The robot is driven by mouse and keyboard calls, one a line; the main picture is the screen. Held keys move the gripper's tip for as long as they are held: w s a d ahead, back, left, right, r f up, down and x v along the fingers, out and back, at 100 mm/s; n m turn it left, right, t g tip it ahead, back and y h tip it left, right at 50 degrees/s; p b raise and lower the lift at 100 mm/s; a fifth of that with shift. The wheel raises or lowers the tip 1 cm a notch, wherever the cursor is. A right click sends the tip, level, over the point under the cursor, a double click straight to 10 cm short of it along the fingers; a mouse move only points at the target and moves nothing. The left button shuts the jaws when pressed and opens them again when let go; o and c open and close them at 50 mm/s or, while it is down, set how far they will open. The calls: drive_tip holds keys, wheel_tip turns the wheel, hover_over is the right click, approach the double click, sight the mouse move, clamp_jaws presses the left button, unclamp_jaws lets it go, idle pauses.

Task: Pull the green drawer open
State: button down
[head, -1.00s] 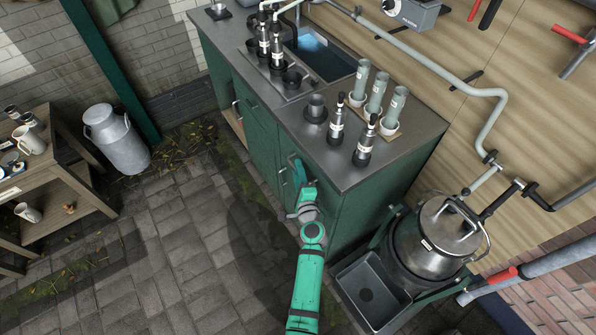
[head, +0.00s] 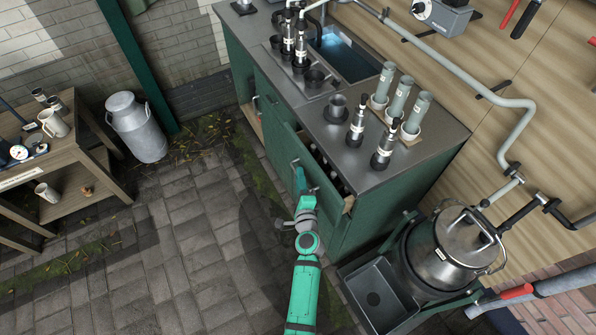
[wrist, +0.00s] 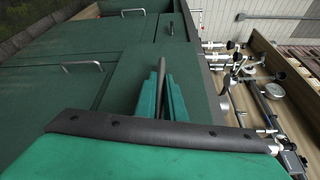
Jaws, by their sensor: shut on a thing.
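The green drawer (head: 325,192) is at the top of the green cabinet in the head view and stands partly open. Part of its inside (head: 319,156) shows below the counter edge. In the wrist view its green front (wrist: 195,78) is close, with contents showing to the right of it. My gripper (head: 300,176) is at the drawer front in the head view. In the wrist view my gripper's green fingers (wrist: 162,88) are shut on the dark bar handle (wrist: 161,76), one finger on each side. The handle's lower part is hidden by the fingers.
The counter (head: 348,177) above holds bottles and cups. A metal basin (head: 380,296) and a steel churn (head: 440,255) stand right of the cabinet. A wooden shelf (head: 98,165) and a milk can (head: 137,130) stand at left. Paving in front is clear.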

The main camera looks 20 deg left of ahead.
drive_tip(key=s+a, duration=1.4)
drive_tip(key=s, duration=0.1)
drive_tip(key=shift+s+a, duration=0.15)
drive_tip(key=shift+a, duration=0.05)
drive_tip(key=c, duration=1.8)
unclamp_jaws()
drive_tip(key=shift+c, duration=0.2)
drive_tip(key=f+v, duration=0.1)
drive_tip(key=v, duration=0.9)
drive_tip(key=shift+s+d+r, duration=0.2)
drive_tip(key=shift+s+r, duration=0.15)
drive_tip(key=shift+r, duration=0.15)
